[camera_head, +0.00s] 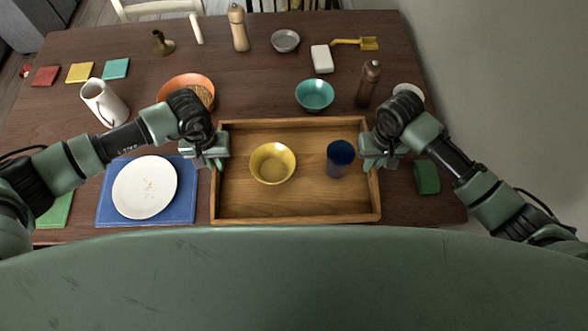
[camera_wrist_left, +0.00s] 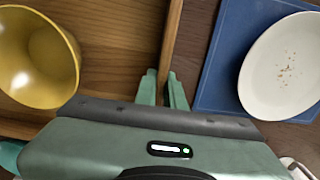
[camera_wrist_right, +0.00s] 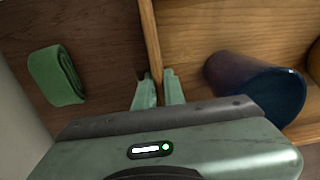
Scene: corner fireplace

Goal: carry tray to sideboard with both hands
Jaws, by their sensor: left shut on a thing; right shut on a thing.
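The wooden tray (camera_head: 300,208) lies at the near edge of the dark table. It holds a yellow bowl (camera_head: 272,163) at its middle left and a dark blue cup (camera_head: 341,153) at its right. My left gripper (camera_head: 216,163) is shut on the tray's left wall, which shows between its fingers (camera_wrist_left: 163,88) in the left wrist view. My right gripper (camera_head: 372,163) is shut on the tray's right wall, seen between its fingers (camera_wrist_right: 158,88) in the right wrist view. The cup also shows in the right wrist view (camera_wrist_right: 262,90). No sideboard can be made out.
A white plate (camera_head: 145,187) on a blue mat (camera_head: 109,206) lies left of the tray. A green folded cloth (camera_head: 426,177) lies to its right. Behind the tray stand a teal bowl (camera_head: 314,95), an orange bowl (camera_head: 178,84) and a dark brown bottle (camera_head: 368,84).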

